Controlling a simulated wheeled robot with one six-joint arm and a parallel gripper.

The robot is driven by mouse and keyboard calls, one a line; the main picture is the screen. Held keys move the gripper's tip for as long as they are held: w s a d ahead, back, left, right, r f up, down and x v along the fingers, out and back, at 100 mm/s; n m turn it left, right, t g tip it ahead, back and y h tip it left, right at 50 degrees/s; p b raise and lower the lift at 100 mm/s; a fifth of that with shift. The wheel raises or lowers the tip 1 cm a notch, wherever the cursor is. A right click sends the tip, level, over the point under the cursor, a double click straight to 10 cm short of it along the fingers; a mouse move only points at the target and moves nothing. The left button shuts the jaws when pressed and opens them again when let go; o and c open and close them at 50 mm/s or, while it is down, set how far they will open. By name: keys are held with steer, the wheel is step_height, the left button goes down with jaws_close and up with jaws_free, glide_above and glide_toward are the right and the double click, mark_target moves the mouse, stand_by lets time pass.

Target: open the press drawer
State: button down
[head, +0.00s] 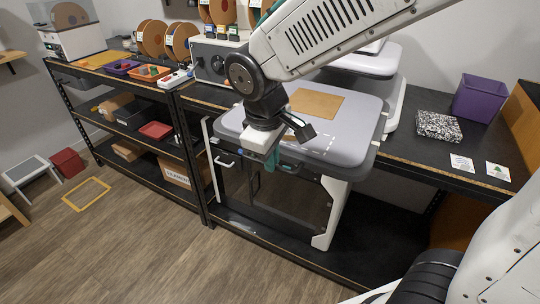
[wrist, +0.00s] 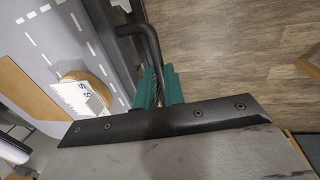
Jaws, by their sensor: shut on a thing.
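The press drawer (head: 350,140) is a grey, rounded slab with a tan sheet (head: 316,103) on top and dashed white lines. My gripper (head: 272,160) is at the drawer's front side, pointing down. In the wrist view its teal fingers (wrist: 158,88) are shut on a dark bent handle bar (wrist: 150,42) beside the grey drawer surface (wrist: 75,45). My wrist and arm hide part of the drawer's front in the head view.
A purple bin (head: 480,98), a speckled block (head: 438,126) and two cards lie on the bench to the right. Spools (head: 152,38) and a grey box (head: 212,60) stand to the left. Shelving runs below.

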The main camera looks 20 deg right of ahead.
steer(key=c, duration=1.5)
jaws_free()
steer(key=r, duration=0.5)
steer(key=s+a+r, duration=0.1)
steer(key=r, duration=0.1)
steer(key=shift+r, duration=0.35)
steer(key=s+d+m, duration=0.3)
steer(key=s+d, duration=0.1)
steer(key=s, duration=0.1)
steer(key=s+d+m+y, duration=0.1)
steer(key=s+d+m, duration=0.2)
steer(key=s+d, duration=0.2)
steer(key=s+d+f+m, duration=0.1)
steer(key=s+d+m, duration=0.2)
steer(key=s+d, duration=0.1)
steer(key=shift+s+d+f+y, duration=0.1)
steer(key=shift+s+d+y, duration=0.05)
steer(key=shift+s, duration=0.3)
steer(key=shift+s+d+y, duration=0.15)
steer(key=shift+s, duration=0.3)
